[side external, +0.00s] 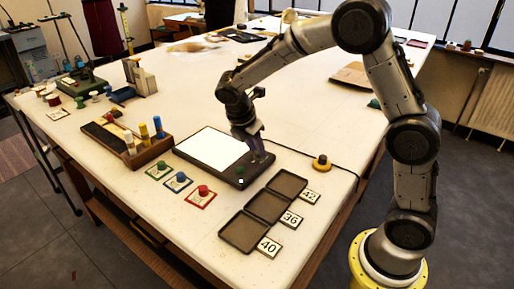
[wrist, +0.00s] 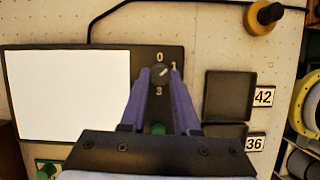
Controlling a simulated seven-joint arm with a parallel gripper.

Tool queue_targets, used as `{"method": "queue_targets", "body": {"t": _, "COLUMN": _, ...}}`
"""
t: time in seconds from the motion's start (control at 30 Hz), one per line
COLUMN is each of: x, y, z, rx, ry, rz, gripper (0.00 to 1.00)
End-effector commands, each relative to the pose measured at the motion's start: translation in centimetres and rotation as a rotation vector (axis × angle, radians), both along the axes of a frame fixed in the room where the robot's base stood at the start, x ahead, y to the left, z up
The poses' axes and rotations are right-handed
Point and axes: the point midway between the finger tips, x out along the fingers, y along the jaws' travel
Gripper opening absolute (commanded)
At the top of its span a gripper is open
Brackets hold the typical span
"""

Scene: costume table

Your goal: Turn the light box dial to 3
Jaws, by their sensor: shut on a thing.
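The light box (side external: 180,152) is a flat black panel with a lit white screen (side external: 214,147), lying on the table. In the wrist view the dial (wrist: 160,72) is a small dark knob on the black strip (wrist: 110,62) right of the screen. The marks 0 above, 1 at upper right and 3 below show; a 2 is not visible. A light line on the knob seems to slant toward the 1. My gripper (wrist: 161,75) points down and is shut on the dial, one finger on each side. In the side view my gripper (side external: 256,157) hides the dial.
A green button (wrist: 157,128) sits on the box below the dial. Dark trays (side external: 265,206) with cards 42, 36 and 40 lie to the right. Green, blue and red knobs (side external: 201,191) on cards stand in front.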

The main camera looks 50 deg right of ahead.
Motion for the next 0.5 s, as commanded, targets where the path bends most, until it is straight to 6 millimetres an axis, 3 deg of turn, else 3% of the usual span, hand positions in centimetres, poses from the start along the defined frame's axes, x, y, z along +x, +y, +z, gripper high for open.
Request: {"method": "queue_targets", "body": {"t": 0.5, "x": 0.51, "y": -0.16, "z": 0.05, "rx": 0.001, "ry": -0.001, "rz": -0.495, "gripper": 0.00}}
